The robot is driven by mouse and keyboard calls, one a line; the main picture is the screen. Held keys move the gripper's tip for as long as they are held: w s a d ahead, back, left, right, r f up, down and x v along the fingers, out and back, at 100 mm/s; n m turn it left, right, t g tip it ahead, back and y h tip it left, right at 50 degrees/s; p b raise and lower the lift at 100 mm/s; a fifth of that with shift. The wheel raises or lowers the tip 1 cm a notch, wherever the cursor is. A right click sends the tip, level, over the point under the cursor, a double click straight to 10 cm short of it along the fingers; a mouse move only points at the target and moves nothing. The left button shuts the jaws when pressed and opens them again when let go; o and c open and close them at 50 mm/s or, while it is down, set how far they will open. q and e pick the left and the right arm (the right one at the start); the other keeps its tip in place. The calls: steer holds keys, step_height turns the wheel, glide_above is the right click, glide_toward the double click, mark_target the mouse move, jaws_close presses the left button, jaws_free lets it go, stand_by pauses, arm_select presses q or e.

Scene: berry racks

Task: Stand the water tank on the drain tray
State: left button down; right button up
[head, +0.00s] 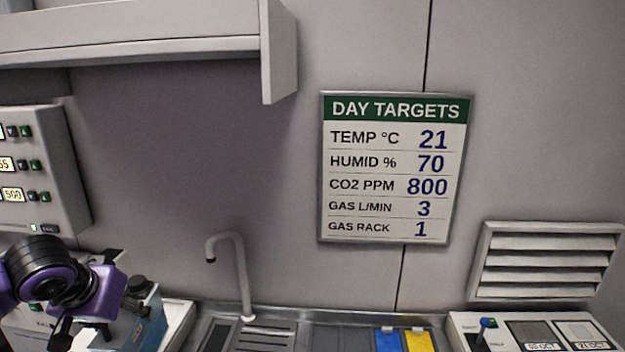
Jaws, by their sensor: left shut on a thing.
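My left gripper (92,325), purple and black, is at the lower left. It is shut on the water tank (147,325), a bluish see-through tank with a dark cap. The gripper covers the tank's left side, and its lower part is cut off by the picture's edge. A grey slotted surface (268,335), which looks like the drain tray, lies under the tap to the right of the tank. I cannot tell whether the tank touches anything below it. My right gripper is not in view.
A curved grey tap (241,270) rises behind the slotted surface. A blue card (388,340) and a yellow card (418,341) lie further right, before a switch panel (465,325). A control box (45,165) and a shelf (130,45) are on the wall.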

arm_select(q)
steer(key=s+d, duration=0.2)
steer(key=d, duration=1.7)
steer(key=shift+s+d+m, duration=0.35)
steer(key=shift+m, duration=0.05)
